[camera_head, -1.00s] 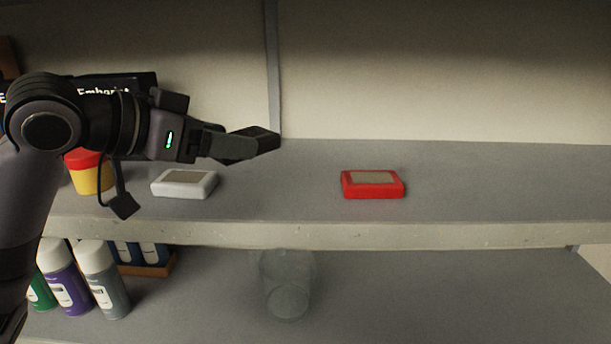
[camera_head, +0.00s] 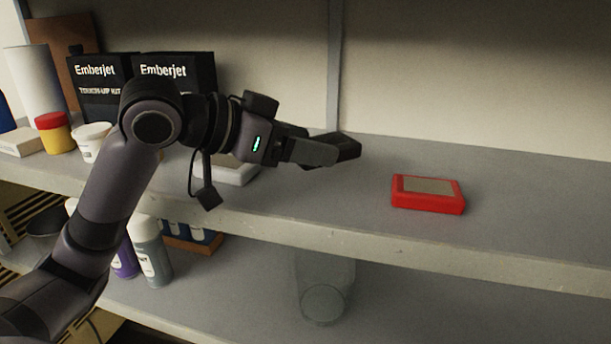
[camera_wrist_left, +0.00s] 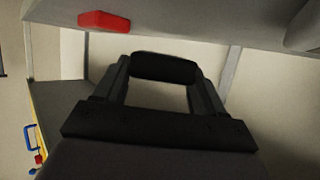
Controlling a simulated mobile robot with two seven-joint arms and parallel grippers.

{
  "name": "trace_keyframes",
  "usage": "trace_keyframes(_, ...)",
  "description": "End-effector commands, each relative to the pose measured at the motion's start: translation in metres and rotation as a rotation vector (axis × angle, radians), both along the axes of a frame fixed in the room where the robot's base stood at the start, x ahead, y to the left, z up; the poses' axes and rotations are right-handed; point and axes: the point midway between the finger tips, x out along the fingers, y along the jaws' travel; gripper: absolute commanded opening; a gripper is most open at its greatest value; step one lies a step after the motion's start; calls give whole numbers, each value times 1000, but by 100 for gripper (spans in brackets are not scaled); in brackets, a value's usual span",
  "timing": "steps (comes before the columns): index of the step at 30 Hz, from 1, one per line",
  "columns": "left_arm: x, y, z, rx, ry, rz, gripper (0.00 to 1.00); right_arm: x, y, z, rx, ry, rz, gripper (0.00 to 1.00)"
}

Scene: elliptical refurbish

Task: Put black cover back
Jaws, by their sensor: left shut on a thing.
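My left gripper (camera_head: 333,151) reaches in from the left over the upper shelf. It is shut on a small black piece, the black cover (camera_head: 347,146), held at the fingertips. In the left wrist view the black cover (camera_wrist_left: 165,68) spans the gap between both fingers of the left gripper (camera_wrist_left: 163,85). In the head view it is above the shelf surface, left of a red box and apart from it. Its underside is hidden. My right gripper is not in view.
A red box (camera_head: 428,193) with a tan top lies on the upper shelf (camera_head: 530,205). A white box (camera_head: 238,172) lies partly behind my arm. Black Emberjet boxes (camera_head: 175,72), a white tub (camera_head: 92,142) and a red-yellow tub (camera_head: 54,133) stand left. A clear jar (camera_head: 325,290) stands below.

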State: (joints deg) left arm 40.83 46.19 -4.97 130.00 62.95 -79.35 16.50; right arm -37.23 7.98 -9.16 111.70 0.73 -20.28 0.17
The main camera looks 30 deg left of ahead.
Motion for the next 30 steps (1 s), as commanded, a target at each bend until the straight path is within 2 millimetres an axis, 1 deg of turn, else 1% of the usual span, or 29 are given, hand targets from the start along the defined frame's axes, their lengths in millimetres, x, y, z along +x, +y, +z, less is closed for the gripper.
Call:
trace_keyframes(4,0,0,-9,-1,-3,-2,24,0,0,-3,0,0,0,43)
trace_keyframes(9,0,0,-32,-2,0,-1,24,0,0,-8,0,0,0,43)
trace_keyframes(12,0,0,-41,-2,-2,-1,24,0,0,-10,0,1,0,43)
trace_keyframes(15,0,0,-44,-1,-4,0,24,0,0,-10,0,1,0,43)
trace_keyframes(22,0,0,-43,-1,-5,-1,24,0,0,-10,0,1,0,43)
trace_keyframes(26,0,0,-47,0,-4,-1,24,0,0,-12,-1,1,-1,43)
trace_keyframes(27,0,0,-47,1,-3,-1,80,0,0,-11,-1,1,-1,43)
trace_keyframes(28,0,0,-47,1,-2,-1,90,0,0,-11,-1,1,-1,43)
trace_keyframes(29,0,0,-47,1,-2,-1,96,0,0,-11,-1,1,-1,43)
trace_keyframes(30,0,0,-47,0,-1,0,96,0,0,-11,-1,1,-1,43)
